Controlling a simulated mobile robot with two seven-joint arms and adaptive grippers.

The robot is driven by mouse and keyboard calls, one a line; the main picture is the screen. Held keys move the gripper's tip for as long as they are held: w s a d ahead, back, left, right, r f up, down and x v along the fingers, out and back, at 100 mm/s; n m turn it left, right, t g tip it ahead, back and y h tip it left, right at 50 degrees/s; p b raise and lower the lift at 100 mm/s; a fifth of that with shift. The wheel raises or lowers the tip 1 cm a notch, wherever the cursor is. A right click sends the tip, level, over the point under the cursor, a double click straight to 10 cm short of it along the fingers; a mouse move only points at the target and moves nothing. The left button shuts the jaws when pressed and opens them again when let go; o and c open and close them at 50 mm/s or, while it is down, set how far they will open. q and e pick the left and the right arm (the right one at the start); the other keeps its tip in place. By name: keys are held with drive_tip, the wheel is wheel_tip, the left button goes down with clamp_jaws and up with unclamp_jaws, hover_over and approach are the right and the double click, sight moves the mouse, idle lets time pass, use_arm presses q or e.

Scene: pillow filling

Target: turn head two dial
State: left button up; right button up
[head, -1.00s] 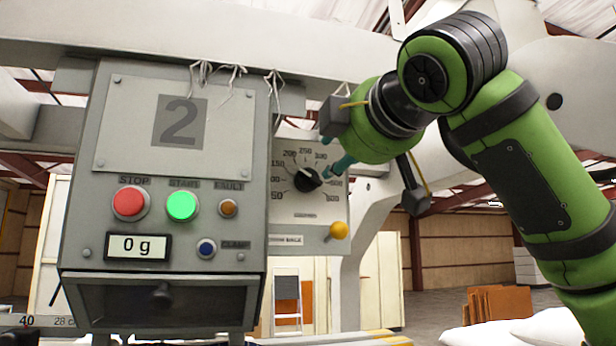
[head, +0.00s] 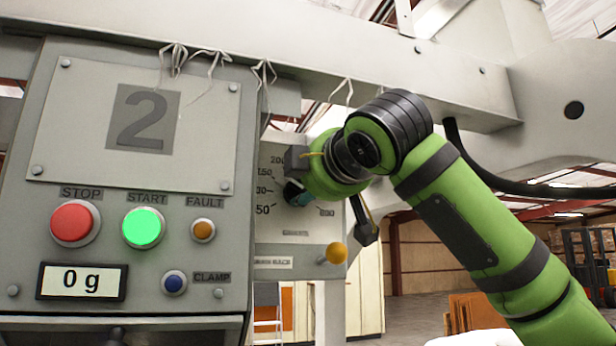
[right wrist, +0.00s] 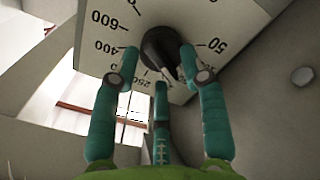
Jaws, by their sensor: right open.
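The head two panel (head: 140,130) is marked with a large 2. The grey dial plate (head: 285,225), with numbers around its scale, is to its right. The black dial knob (right wrist: 158,42) shows at the top centre of the right wrist view, on the numbered plate (right wrist: 215,20). My right gripper (right wrist: 160,68) is open, with one teal finger on each side of the knob and a third below it. I cannot tell whether they touch it. In the head view my right gripper (head: 300,196) covers most of the dial. My left gripper is not in view.
A yellow ball knob (head: 336,253) sticks out at the plate's lower right. STOP (head: 74,223), lit green START (head: 143,228), FAULT (head: 203,230) and CLAMP (head: 174,283) controls and a display reading 0 g (head: 82,281) are on the panel. A beam (head: 330,75) runs above.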

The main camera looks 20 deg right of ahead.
drive_tip(key=shift+s+r, duration=0.1)
drive_tip(key=shift+s, duration=0.1)
clamp_jaws()
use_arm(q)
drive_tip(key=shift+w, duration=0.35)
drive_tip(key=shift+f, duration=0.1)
use_arm(e)
drive_tip(key=shift+m, duration=0.3)
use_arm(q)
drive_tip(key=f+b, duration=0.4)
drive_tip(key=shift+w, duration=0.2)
use_arm(e)
drive_tip(key=m, duration=1.7)
drive_tip(key=shift+d+f, duration=0.2)
drive_tip(key=shift+f, duration=0.05)
